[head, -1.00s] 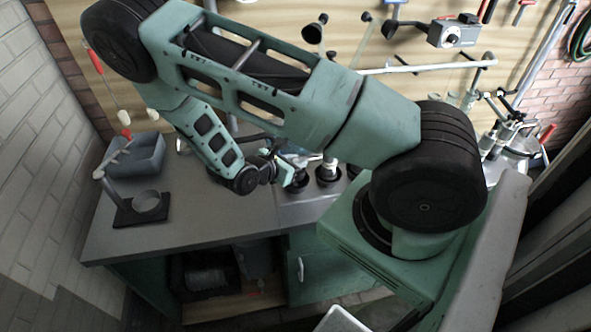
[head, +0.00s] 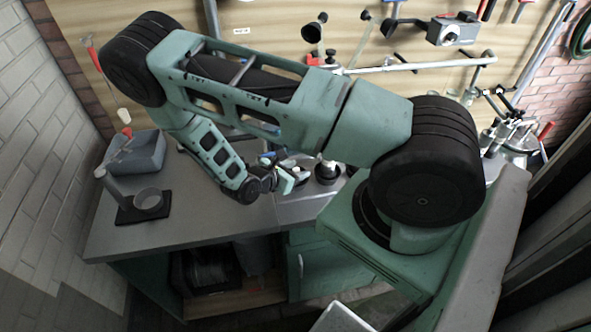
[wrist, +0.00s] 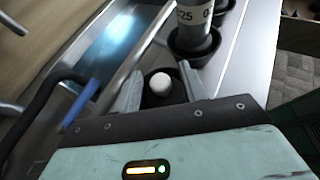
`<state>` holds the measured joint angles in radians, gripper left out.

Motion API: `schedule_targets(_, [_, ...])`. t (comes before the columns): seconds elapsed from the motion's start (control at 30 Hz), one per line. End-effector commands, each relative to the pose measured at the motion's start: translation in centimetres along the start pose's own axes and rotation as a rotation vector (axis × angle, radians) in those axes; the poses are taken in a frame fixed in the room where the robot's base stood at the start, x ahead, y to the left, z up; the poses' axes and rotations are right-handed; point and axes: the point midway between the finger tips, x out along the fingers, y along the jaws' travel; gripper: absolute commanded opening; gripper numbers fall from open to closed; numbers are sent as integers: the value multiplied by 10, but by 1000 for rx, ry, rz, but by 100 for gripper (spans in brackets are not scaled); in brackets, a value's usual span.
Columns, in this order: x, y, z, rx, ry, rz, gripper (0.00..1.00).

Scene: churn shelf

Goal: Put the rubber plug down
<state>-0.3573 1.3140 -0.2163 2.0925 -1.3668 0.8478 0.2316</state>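In the wrist view my gripper (wrist: 161,68) has its two fingers spread, one on each side of a small white-topped piece, which I take to be the rubber plug (wrist: 161,83). The plug sits within a dark round cup (wrist: 153,99). Clear gaps show between the white top and both fingers. Whether the fingers touch the dark rim cannot be told. The lower part of the plug is hidden. In the head view my gripper (head: 289,183) is low over the bench, and the plug cannot be made out clearly there.
A labelled grey cylinder (wrist: 194,18) stands in another dark cup (wrist: 196,48) just beyond my gripper. A blue-ended black hose (wrist: 84,97) lies to the left. The front left bench top (head: 190,228) is clear.

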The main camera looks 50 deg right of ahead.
Motion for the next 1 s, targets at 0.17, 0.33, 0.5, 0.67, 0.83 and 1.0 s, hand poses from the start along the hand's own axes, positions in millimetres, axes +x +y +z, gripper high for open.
schedule_targets(0.17, [-1,0,2,0,0,0,42])
schedule_targets(0.33, [-18,2,0,2,2,4,42])
schedule_targets(0.5, [-53,1,-2,3,3,5,42])
schedule_targets(0.67, [-86,1,-1,3,3,5,42])
schedule_targets(0.83, [-111,1,0,2,2,3,42])
schedule_targets(1.0, [-126,-2,3,15,19,-10,42])
